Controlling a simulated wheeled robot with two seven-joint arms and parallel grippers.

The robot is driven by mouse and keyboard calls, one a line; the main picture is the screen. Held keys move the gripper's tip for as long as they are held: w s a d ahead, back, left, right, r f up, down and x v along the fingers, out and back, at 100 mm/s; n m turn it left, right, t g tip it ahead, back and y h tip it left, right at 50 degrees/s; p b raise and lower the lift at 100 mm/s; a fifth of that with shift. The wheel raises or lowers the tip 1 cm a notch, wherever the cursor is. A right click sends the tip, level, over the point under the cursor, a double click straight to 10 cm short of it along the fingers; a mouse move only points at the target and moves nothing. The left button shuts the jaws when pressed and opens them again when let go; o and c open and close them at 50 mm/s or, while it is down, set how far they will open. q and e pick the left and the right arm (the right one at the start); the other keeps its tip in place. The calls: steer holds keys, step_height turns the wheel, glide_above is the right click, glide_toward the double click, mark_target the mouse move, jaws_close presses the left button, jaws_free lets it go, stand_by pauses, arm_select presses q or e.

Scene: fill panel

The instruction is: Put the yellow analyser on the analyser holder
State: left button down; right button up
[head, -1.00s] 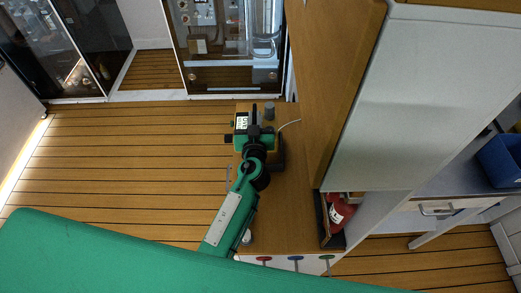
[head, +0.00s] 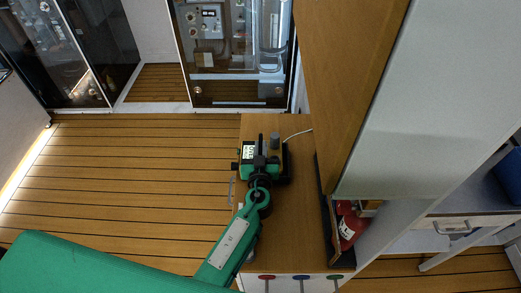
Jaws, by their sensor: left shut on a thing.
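My left gripper (head: 262,160) is over the far part of the narrow wooden counter top. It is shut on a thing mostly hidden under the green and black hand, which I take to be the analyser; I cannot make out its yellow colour. A dark stand-like piece (head: 286,160) with a white cable sits on the counter just right of the hand; it may be the analyser holder, and I cannot tell whether the held thing touches it. A grey cylinder (head: 275,139) shows just beyond the hand. My right gripper is not in view.
The wooden counter top (head: 298,225) is bare nearer to me. A tall cabinet (head: 385,120) rises close on the right, with a red extinguisher-like bottle (head: 350,228) low in a niche. Glass cabinets (head: 235,60) stand at the back. The plank floor (head: 140,170) on the left is free.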

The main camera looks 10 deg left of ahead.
arm_select(q)
steer(key=shift+f, duration=0.1)
steer(key=c, duration=1.5)
jaws_free()
steer(key=shift+s, duration=0.25)
steer(key=s+b, duration=0.1)
steer(key=s, duration=0.2)
steer(key=s+d+b, duration=0.1)
steer(key=s, duration=0.2)
steer(key=s+d+b, duration=0.1)
steer(key=s+b, duration=0.1)
steer(key=s, duration=0.2)
steer(key=shift+s+d, duration=0.15)
steer(key=shift+s, duration=0.55)
